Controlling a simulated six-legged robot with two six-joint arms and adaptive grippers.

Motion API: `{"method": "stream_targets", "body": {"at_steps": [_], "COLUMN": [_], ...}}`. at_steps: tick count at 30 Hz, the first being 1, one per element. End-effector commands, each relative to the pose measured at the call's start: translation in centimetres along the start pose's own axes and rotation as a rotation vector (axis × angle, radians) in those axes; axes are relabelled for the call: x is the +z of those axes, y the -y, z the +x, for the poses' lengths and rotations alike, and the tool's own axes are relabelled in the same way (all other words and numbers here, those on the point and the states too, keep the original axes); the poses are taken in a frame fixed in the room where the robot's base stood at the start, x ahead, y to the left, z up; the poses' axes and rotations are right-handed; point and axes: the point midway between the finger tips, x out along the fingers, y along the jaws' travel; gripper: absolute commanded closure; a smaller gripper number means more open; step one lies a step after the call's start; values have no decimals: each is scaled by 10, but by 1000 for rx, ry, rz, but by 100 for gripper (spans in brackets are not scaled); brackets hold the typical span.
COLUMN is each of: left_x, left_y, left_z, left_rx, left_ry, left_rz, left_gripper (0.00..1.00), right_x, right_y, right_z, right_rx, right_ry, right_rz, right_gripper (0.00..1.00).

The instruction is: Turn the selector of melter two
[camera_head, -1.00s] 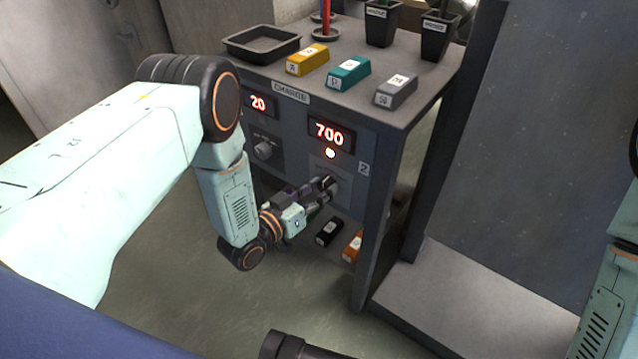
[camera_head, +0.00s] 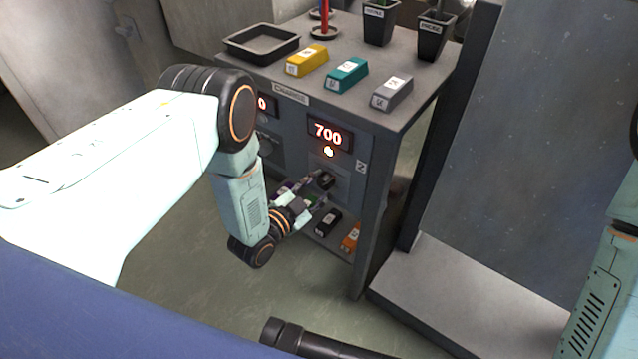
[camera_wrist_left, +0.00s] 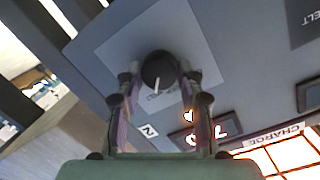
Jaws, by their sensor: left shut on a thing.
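Melter two's panel (camera_head: 345,172), marked 2, is at the right of the cabinet front under a red display (camera_head: 328,133) reading 700, with a lit lamp (camera_head: 328,152) below it. Its selector is a dark round knob (camera_head: 326,180), partly hidden by my left gripper (camera_head: 318,187). In the left wrist view the knob (camera_wrist_left: 157,66) sits between the fingertips of my left gripper (camera_wrist_left: 159,80), which is shut on it. Its white pointer line points toward the gripper, slightly left of straight down. My right gripper is out of view; only part of that arm shows at the right edge.
On the cabinet top are a black tray (camera_head: 262,43), a yellow block (camera_head: 307,60), a teal block (camera_head: 347,75), a grey block (camera_head: 392,93) and dark pots (camera_head: 434,36). A black block (camera_head: 328,221) and an orange block (camera_head: 351,238) lie on the low shelf.

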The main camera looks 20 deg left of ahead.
Motion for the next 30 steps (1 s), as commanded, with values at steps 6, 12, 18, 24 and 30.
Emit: {"method": "stream_targets", "body": {"at_steps": [6,12,18,24,30], "left_x": [-1,-1,-1,-1,0], "left_y": [1,1,1,1,0], "left_z": [1,1,1,1,0], "left_rx": [-6,-8,-8,-8,-7], "left_ry": [0,1,1,1,2], "left_rz": [48,61,61,60,58], "left_gripper": [94,94,94,52,39], "right_x": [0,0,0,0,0], "right_y": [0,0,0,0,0], "right_z": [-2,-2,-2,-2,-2], "right_rx": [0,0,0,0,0], "right_ry": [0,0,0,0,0], "right_rz": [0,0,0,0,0], "right_gripper": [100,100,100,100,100]}}
